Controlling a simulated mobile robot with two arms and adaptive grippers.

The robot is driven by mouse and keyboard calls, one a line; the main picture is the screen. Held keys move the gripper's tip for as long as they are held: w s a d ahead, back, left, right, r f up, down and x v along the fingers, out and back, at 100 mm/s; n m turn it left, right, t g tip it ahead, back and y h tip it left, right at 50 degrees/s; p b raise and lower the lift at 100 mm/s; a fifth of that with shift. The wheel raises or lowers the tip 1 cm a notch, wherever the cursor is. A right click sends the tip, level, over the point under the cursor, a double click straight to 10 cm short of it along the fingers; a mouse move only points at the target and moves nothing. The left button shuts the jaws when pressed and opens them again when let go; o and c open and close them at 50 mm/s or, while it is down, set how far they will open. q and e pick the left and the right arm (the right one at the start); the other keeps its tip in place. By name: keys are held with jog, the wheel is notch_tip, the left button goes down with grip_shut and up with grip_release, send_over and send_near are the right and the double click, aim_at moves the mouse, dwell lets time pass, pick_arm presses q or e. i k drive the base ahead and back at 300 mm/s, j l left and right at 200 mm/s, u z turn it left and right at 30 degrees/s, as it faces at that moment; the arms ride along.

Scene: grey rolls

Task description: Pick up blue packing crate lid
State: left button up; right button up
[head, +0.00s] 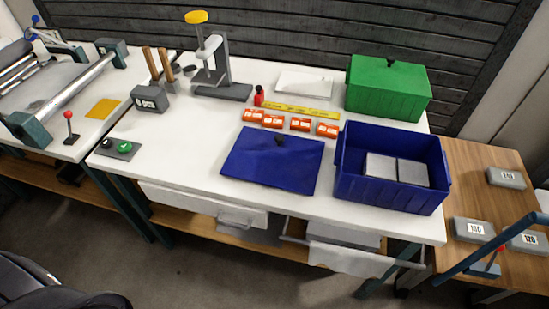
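The blue packing crate lid (262,172) lies flat on the white table (190,160), near its front edge. It is a dark blue rectangular panel with a small dark knob near its far edge. The open blue packing crate (388,194) stands just right of the lid, without a cover. Two grey blocks (411,173) show inside the crate. Neither of my grippers can be made out in the head view.
A closed green crate (388,92) stands behind the blue crate. Orange boxes (273,121) and a yellow strip (300,112) lie behind the lid. A grey stand (216,75) is at the back. A wooden table (466,170) holds grey blocks at right.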

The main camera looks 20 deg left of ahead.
aim_at(287, 162)
jog(key=i+j+z, duration=0.15)
jog(key=j, duration=0.6)
jog(key=i+j+z, duration=0.15)
jog(key=j, duration=0.55)
jog(key=k, duration=0.05)
